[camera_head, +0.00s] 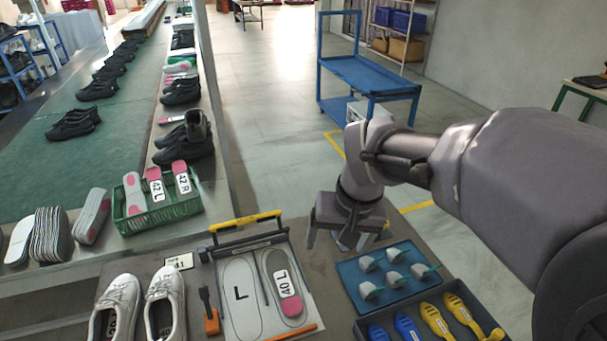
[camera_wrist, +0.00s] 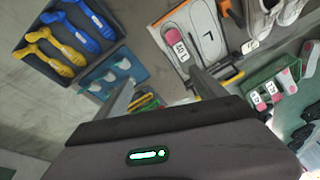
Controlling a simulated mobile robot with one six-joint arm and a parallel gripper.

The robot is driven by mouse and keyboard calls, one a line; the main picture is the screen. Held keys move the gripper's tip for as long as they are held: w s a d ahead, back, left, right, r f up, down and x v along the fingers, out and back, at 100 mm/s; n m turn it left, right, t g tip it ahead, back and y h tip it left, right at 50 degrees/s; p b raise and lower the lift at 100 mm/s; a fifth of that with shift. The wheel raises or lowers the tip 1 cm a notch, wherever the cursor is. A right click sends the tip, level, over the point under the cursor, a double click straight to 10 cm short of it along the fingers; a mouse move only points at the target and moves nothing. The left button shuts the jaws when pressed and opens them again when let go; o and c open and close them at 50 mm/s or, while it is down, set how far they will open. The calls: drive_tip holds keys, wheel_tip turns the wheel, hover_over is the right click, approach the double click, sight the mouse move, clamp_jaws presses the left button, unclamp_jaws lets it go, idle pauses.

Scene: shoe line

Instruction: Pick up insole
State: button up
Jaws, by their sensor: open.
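A grey insole (camera_head: 284,287) with a pink heel and a "40 L" label lies on the right outline of a pale board marked "L" (camera_head: 242,297); it also shows in the wrist view (camera_wrist: 179,43). Several insoles with pink ends, labelled 42 L (camera_head: 156,188) and 42 R (camera_head: 182,181), stand in a green crate (camera_head: 160,217). More insoles (camera_head: 45,236) stand in rows left of the crate. My gripper (camera_head: 346,238) is open and empty, above the table behind and right of the board. Its fingers (camera_wrist: 163,88) touch nothing that I can see.
White shoes (camera_head: 166,304) stand left of the board, beside an orange-handled tool (camera_head: 210,312). A yellow-black bar (camera_head: 245,222) crosses the board's back edge. Right are a blue tray (camera_head: 352,273) with pale pieces and a dark bin with blue and yellow shoe forms (camera_head: 436,322).

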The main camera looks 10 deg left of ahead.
drive_tip(key=w+a+f+n+g, duration=0.2)
drive_tip(key=w+a+f, duration=0.3)
drive_tip(key=a+f, duration=0.15)
drive_tip(key=n+h+b, duration=0.2)
drive_tip(key=b, duration=0.1)
hover_over(290, 300)
drive_tip(key=f, duration=1.4)
drive_tip(key=w+f, duration=0.1)
drive_tip(key=f, duration=0.6)
drive_tip(key=shift+f, duration=0.25)
drive_tip(key=f+b, duration=0.1)
drive_tip(key=f, duration=0.1)
drive_tip(key=s+f+b, duration=0.1)
drive_tip(key=f+b, duration=0.1)
drive_tip(key=f, duration=0.1)
drive_tip(key=shift+s+f, duration=0.1)
drive_tip(key=shift+f, duration=0.25)
drive_tip(key=shift+r, duration=0.15)
drive_tip(key=c, duration=1.5)
